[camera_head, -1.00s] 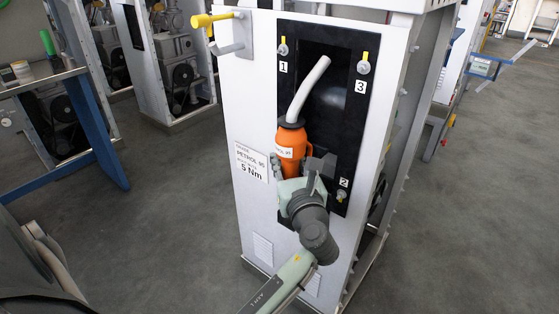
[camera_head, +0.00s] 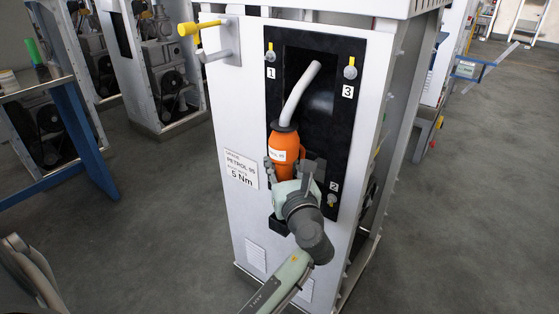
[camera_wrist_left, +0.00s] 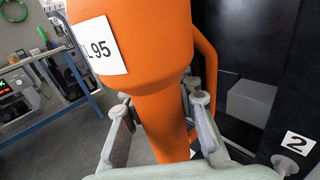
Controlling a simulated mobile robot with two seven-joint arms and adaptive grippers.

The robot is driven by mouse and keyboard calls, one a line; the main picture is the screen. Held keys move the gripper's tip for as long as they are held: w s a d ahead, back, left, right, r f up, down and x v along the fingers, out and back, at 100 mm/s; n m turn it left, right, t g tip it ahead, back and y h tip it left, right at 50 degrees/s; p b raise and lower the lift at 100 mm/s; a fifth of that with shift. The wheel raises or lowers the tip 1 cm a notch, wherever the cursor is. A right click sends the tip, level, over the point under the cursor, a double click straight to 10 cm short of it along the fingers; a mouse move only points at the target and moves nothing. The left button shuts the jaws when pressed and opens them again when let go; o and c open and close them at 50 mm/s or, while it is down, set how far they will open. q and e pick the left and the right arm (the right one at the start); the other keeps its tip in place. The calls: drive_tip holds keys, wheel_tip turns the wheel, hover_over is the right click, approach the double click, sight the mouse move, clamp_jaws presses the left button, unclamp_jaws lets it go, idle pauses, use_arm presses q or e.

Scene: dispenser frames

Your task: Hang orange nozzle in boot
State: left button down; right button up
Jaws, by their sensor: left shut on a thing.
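The orange nozzle (camera_head: 285,152) is upright in front of the dispenser's black panel, its grey spout (camera_head: 301,92) pointing up and tilted right across the dark recess (camera_head: 320,100), which I take as the boot. My left gripper (camera_head: 289,170) is shut on the nozzle's lower body. In the left wrist view the nozzle (camera_wrist_left: 158,100) fills the middle, with the fingers (camera_wrist_left: 160,118) on either side and its handle loop at the right. A grey block (camera_wrist_left: 250,100) shows in the dark space behind. I cannot tell whether the nozzle touches the panel. My right gripper is out of view.
Yellow-topped knobs numbered 1 (camera_head: 270,53), 3 (camera_head: 350,69) and 2 (camera_head: 332,200) stick out around the recess. A yellow-ended bracket (camera_head: 203,27) juts from the dispenser's upper left. A blue-legged table (camera_head: 80,140) stands at left.

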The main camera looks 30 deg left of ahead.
use_arm(q)
drive_tip(key=shift+f+b, duration=1.25)
drive_tip(key=shift+f, duration=1.45)
idle(0.6)
drive_tip(key=c, duration=1.1)
unclamp_jaws()
drive_tip(key=v, duration=0.7)
drive_tip(key=shift+s+d, duration=0.2)
